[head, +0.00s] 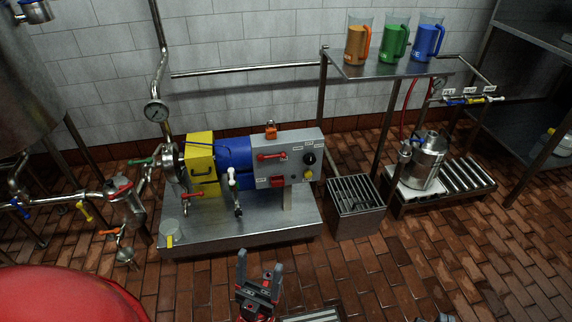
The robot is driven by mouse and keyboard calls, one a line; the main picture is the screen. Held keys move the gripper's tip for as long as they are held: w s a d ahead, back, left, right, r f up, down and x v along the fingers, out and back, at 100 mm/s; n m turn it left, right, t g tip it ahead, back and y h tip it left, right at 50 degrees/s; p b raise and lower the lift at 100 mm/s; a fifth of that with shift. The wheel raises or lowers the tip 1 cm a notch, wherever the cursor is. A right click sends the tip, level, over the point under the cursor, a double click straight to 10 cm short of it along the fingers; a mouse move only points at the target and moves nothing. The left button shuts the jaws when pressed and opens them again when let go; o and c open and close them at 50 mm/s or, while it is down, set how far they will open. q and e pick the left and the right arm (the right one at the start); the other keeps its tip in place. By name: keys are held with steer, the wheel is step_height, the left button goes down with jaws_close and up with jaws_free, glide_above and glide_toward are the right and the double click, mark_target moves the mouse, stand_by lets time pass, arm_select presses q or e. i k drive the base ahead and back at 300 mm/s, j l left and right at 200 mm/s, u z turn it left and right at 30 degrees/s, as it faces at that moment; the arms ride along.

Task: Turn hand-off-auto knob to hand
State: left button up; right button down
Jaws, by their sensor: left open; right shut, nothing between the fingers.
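My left gripper (259,270) is at the bottom centre, fingers pointing up and spread apart, empty, well in front of the skid and clear of the box. Only the tip of my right gripper (445,318) shows at the bottom edge, right of centre, far from the knob.
A valve with a white handle (233,180) stands in front of the motor. A grated box (356,205) is to the right. Open tiled floor lies before the skid.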

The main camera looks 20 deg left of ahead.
mark_target(310, 158)
steer(key=i+u, duration=0.25)
steer(key=u, duration=0.25)
steer(key=i+u, duration=0.3)
steer(key=u, duration=0.2)
